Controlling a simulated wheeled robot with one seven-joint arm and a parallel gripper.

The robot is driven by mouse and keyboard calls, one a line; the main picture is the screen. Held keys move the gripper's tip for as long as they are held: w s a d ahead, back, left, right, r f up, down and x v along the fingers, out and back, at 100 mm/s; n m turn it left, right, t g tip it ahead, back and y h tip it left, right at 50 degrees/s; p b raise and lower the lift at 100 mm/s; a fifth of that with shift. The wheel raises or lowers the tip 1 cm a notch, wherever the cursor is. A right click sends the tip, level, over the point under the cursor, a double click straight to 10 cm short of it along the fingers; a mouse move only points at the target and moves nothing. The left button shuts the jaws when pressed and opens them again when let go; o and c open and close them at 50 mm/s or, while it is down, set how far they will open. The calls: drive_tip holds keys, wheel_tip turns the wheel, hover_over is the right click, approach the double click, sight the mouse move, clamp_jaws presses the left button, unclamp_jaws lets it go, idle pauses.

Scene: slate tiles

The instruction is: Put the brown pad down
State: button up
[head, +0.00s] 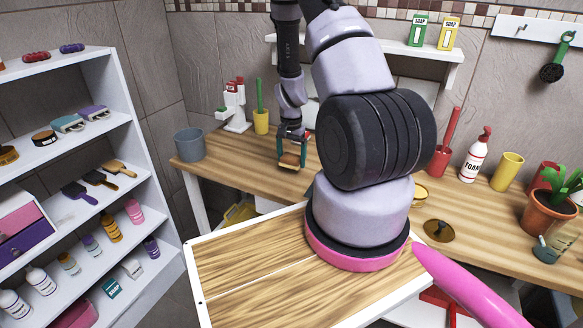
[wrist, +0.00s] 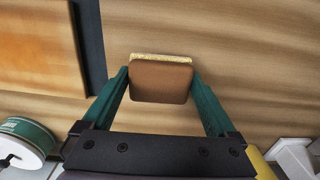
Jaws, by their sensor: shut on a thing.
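The brown pad (wrist: 160,82) is between the green fingers of my gripper (wrist: 161,88) in the wrist view. It has a brown face and a yellowish edge. My gripper is shut on it, one finger on each side. In the head view my gripper (head: 293,151) holds the pad (head: 289,159) near the wooden counter (head: 255,160), at its left part. I cannot tell whether the pad touches the counter.
A grey bucket (head: 189,145) stands left on the counter, and a yellow cup (head: 261,122) and a white stand (head: 235,108) stand behind. In the wrist view an orange-brown panel (wrist: 40,45) with a dark edge lies at left. Bare wood surrounds the pad.

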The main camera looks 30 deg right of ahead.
sight(291, 167)
drive_tip(key=shift+f, duration=1.8)
drive_tip(key=shift+f, duration=0.1)
drive_tip(key=o, duration=0.8)
drive_tip(key=shift+o, duration=0.2)
drive_tip(key=shift+a, duration=0.1)
